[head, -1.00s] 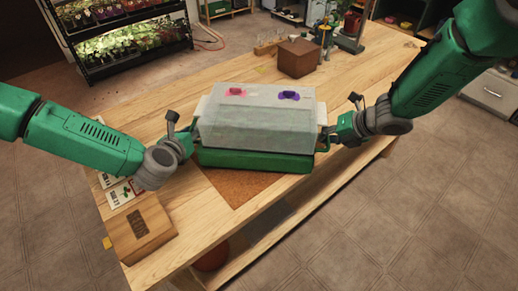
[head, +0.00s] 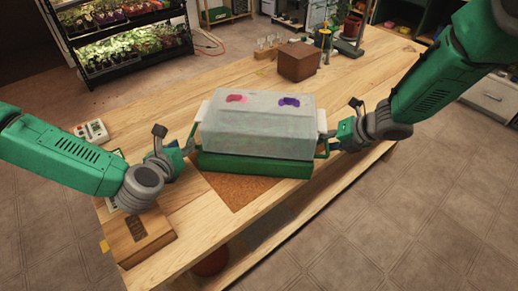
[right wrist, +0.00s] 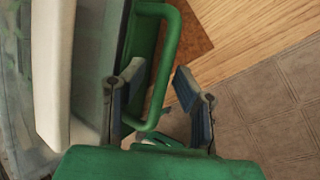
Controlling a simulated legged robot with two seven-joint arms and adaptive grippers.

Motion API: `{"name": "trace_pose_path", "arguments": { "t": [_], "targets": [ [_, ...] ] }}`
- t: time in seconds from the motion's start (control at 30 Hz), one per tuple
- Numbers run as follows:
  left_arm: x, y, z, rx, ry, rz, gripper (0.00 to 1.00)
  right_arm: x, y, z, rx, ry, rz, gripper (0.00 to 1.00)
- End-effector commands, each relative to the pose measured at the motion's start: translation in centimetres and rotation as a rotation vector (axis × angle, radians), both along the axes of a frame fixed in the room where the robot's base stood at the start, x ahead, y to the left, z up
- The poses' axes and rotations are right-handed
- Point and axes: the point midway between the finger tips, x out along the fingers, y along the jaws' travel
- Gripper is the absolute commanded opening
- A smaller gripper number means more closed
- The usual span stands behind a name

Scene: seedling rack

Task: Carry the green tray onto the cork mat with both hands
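The green tray (head: 255,164) rests on the cork mat (head: 238,190), whose front part shows before it. A cloudy clear cover (head: 257,135) sits on the tray, with a pink and a purple patch showing through its top. My left gripper (head: 176,146) is open and empty, just left of the tray's left handle (head: 193,135). My right gripper (head: 343,132) is at the tray's right end. In the right wrist view, its fingers (right wrist: 160,100) are apart, with the green handle (right wrist: 165,65) passing between them. The mat's back part is hidden by the tray.
A wooden box (head: 138,234) lies at the table's front left, below my left arm. A brown block (head: 298,61) and small glass items stand at the back. A white device (head: 91,131) is at the left edge. The table behind the tray is mostly clear.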

Motion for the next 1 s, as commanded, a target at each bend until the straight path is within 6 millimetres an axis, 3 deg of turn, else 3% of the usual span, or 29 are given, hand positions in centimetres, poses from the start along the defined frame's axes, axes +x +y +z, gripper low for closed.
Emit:
{"name": "trace_pose_path", "arguments": {
  "t": [0.2, 0.47, 1.0],
  "targets": [
    [-3.8, 0.3, 1.5, 0.0, 0.001, 0.002, 0.32, 0.0, 0.0, 0.0, 0.0, 0.0, 0.0, 0.26],
    [-5.5, 0.4, 2.3, 0.001, -0.001, 0.003, 0.32, -0.1, -0.3, 0.4, 0.0, 0.0, 0.0, 0.26],
    [-5.5, 0.4, 2.2, 0.001, 0.0, 0.003, 0.32, -3.9, -5.1, 8.0, -0.001, 0.0, 0.0, 0.26]
  ]
}}
